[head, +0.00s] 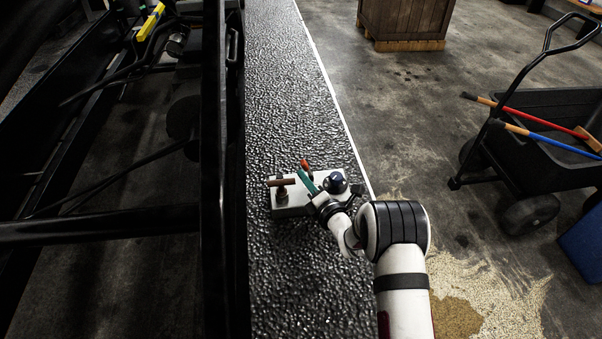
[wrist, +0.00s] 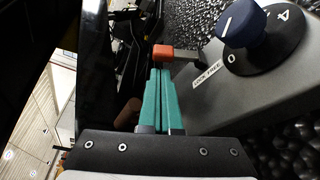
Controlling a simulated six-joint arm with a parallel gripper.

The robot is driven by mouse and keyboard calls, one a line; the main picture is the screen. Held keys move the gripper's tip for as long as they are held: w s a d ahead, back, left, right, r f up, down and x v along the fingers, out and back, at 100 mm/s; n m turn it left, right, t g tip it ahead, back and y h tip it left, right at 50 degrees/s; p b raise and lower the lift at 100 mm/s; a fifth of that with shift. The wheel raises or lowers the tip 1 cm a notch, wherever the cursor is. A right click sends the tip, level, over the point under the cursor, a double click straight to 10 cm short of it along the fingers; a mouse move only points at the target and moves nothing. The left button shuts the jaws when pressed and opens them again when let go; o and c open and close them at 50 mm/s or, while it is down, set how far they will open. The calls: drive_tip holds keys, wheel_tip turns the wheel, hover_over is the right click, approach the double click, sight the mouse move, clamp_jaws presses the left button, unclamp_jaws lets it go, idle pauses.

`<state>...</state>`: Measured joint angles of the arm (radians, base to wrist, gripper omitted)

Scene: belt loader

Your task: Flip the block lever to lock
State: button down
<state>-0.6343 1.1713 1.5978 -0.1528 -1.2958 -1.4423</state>
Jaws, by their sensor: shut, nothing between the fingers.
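The grey block (head: 296,206) lies on the dark textured belt. Its lever has an orange-red tip (wrist: 163,51), which also shows in the head view (head: 305,164). A grey arm (wrist: 186,56) runs from the tip toward the block, beside a label (wrist: 207,75) that reads "LOCK FREE". My gripper (wrist: 160,70) is shut and empty, its teal fingers together. In the wrist view the fingertips lie just below the lever tip; I cannot tell whether they touch. In the head view my gripper (head: 302,174) reaches over the block from the right.
A dark blue knob (wrist: 241,25) on a black dial sits on the block near the lever. A brown handle (head: 282,182) stands at the block's left end. Black frame rails (head: 222,180) border the belt's left side. A black cart (head: 545,120) stands right.

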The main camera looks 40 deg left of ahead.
drive_tip(key=shift+x, duration=1.25)
drive_tip(key=shift+w+d+r+m+y, duration=0.2)
drive_tip(key=shift+w+r+m+y, duration=0.1)
drive_tip(key=shift+m, duration=0.4)
drive_tip(key=shift+w+d+r+m+y, duration=0.1)
drive_tip(key=shift+w+d+m+y, duration=0.1)
drive_tip(key=shift+m, duration=0.35)
drive_tip(key=shift+w+d+r+m+y, duration=0.1)
drive_tip(key=shift+w+d+m+y, duration=0.1)
drive_tip(key=shift+m, duration=0.35)
drive_tip(key=m, duration=0.2)
drive_tip(key=w+d+m+t+y, duration=0.1)
drive_tip(key=m, duration=0.1)
drive_tip(key=shift+w+d+r+m, duration=0.1)
drive_tip(key=shift+d+r+m, duration=0.05)
drive_tip(key=shift+m, duration=0.25)
drive_tip(key=v, duration=1)
